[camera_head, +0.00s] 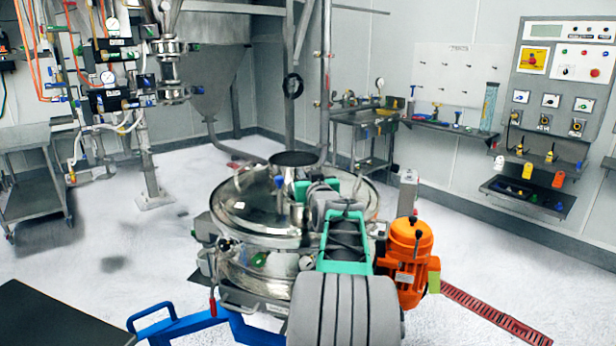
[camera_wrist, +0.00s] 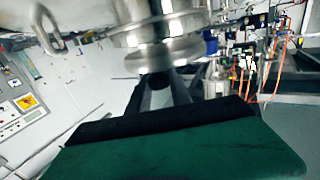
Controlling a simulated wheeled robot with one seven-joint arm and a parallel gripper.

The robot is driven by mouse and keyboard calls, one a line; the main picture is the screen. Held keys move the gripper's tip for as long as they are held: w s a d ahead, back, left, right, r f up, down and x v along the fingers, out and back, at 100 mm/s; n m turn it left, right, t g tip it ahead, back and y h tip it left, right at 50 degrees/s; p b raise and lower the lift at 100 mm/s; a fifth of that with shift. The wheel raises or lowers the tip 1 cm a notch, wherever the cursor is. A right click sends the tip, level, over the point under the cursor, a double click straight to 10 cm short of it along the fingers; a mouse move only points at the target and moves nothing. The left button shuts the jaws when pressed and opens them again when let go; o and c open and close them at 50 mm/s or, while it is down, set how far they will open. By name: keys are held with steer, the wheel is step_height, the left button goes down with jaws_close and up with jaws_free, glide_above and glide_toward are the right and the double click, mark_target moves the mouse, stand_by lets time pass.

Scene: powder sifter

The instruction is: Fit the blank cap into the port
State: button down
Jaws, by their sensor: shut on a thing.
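In the head view, the round steel sifter (camera_head: 250,212) stands mid-floor, with a short upright steel neck (camera_head: 292,212) on its lid. A dark round top (camera_head: 293,158) shows above the neck. My gripper (camera_head: 303,190) is beside the neck, seen from behind and partly hidden by my arm. In the wrist view, my gripper's dark fingers (camera_wrist: 162,88) are shut at a polished steel disc (camera_wrist: 162,56), which appears to be the blank cap. Wider steel flanged parts (camera_wrist: 150,28) lie directly beyond the disc. I cannot tell whether the disc touches them. The port's opening is hidden.
An orange motor (camera_head: 407,255) stands to the right of the sifter. A blue frame (camera_head: 190,322) lies in front. A steel bench (camera_head: 360,118) and a control panel (camera_head: 560,75) are along the back and right walls.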

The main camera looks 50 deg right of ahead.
steer(key=shift+f, duration=0.1)
steer(key=shift+f+b, duration=0.3)
steer(key=shift+b, duration=0.15)
steer(key=shift+f+b, duration=0.7)
steer(key=shift+b, duration=0.05)
steer(key=c, duration=1.1)
jaws_free()
steer(key=shift+s+f, duration=0.1)
steer(key=b+v, duration=0.2)
steer(key=v, duration=0.5)
steer(key=shift+s+a, duration=0.25)
